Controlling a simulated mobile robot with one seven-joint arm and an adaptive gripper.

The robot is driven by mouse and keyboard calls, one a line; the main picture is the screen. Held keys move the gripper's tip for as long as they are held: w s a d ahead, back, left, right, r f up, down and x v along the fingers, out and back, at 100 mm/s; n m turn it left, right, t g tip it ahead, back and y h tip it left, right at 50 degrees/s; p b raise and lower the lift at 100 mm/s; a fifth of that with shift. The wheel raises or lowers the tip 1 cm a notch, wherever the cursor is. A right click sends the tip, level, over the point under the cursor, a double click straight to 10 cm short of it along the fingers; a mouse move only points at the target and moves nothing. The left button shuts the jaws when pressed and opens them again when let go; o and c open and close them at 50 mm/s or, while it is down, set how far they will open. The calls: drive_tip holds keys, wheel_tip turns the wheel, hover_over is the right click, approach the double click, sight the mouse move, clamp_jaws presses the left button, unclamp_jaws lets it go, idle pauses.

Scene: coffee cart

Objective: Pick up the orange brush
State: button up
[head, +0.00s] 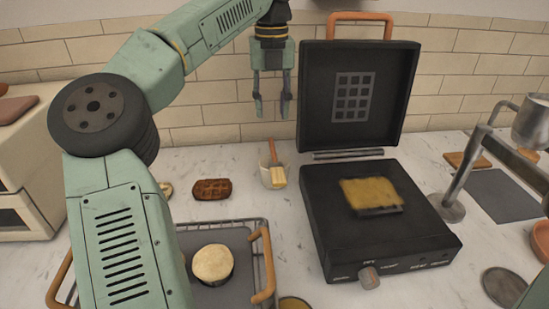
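The orange brush (273,153) stands tilted at a small pale cup (266,178) on the counter, left of the black press grill. Its orange handle points up and its pale yellowish head (278,177) shows at the cup's front. I cannot tell whether the head is inside the cup or in front of it. My gripper (271,109) hangs above the brush with its fingers pointing down. The fingers are apart with nothing between them, and they look clear of the handle.
The open black grill (420,240) stands to the right, its raised lid (355,60) close to my gripper. A wire tray (200,255) with orange handles holds a round bun (212,263). A brown grilled patty (212,189) lies left of the cup. Tiled wall (215,115) stands behind.

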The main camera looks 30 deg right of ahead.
sight(273, 149)
wheel_tip(273, 149, down, 4)
drive_tip(key=shift+a+r, duration=0.1)
drive_tip(key=shift+s+f+p, duration=0.15)
drive_tip(key=shift+f+p, duration=1)
drive_tip(key=shift+f, duration=1.8)
clamp_jaws()
